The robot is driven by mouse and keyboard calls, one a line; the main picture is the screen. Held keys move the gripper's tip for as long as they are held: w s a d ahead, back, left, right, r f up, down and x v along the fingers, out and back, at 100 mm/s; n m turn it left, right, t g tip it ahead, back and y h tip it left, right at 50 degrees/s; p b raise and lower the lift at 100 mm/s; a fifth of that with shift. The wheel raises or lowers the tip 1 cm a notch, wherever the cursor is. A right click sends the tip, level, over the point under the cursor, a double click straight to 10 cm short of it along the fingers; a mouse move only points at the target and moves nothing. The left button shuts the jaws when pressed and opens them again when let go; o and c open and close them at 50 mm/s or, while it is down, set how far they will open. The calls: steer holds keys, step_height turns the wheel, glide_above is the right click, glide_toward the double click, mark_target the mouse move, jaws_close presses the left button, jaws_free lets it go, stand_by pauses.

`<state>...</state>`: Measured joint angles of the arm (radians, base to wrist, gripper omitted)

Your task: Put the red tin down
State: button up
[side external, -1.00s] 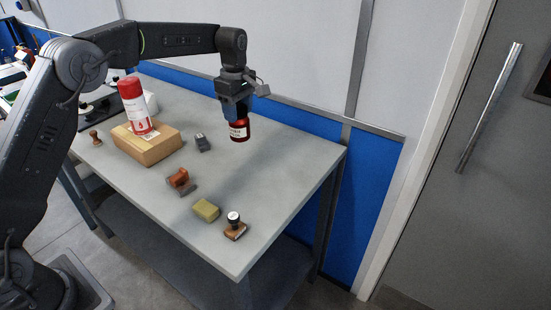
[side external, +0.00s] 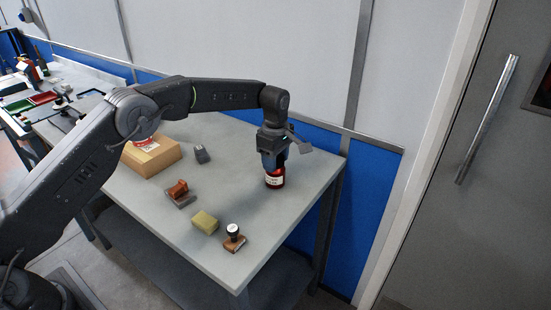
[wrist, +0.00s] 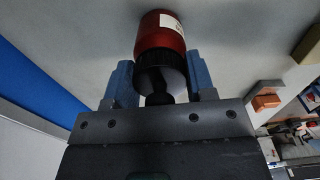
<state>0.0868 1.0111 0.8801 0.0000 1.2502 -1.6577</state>
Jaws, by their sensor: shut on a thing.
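The red tin (side external: 274,181) has a pale label and a black cap. My gripper (side external: 273,164) points down and is shut on the tin at its cap end. In the side view the tin is upright, low over the right part of the grey table (side external: 235,178); whether its base touches the top I cannot tell. In the wrist view the tin (wrist: 160,33) sits between the two blue fingers of my gripper (wrist: 160,85), its label partly in view.
A yellow-green block (side external: 205,222) and a dark-knobbed stamp (side external: 234,239) lie near the front edge. The table around the tin is clear.

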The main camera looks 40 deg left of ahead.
steer(key=shift+f, duration=0.1)
steer(key=o, duration=1.3)
